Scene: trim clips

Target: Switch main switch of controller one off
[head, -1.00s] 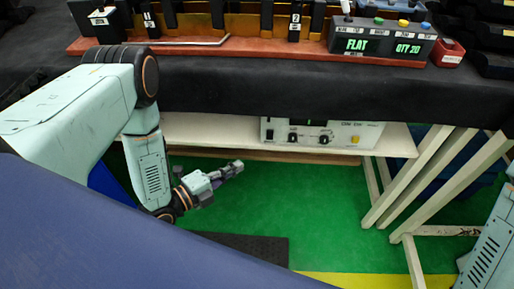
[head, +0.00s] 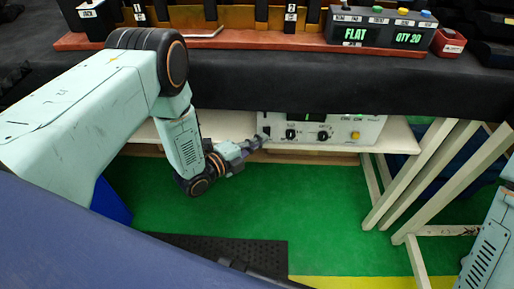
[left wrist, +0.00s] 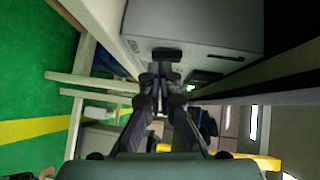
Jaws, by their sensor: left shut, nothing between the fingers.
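A pale controller box (head: 345,131) stands on the shelf under the bench in the head view. Its front carries a dark display, two black knobs and a yellow button. A small dark switch (head: 266,130) sits at the left end of that front. My left gripper (head: 259,142) is shut and empty, with its tips close to this left end, just below the switch. I cannot tell whether they touch. In the left wrist view the shut fingers (left wrist: 160,72) point at a grey box face (left wrist: 195,30). The switch's position is too small to read. My right gripper is out of view.
The pale shelf (head: 398,138) lies under the black bench edge (head: 300,85), leaving a low gap. Slanted pale legs (head: 425,170) stand to the right. A display unit (head: 380,32) and a red box (head: 449,43) stand on the bench.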

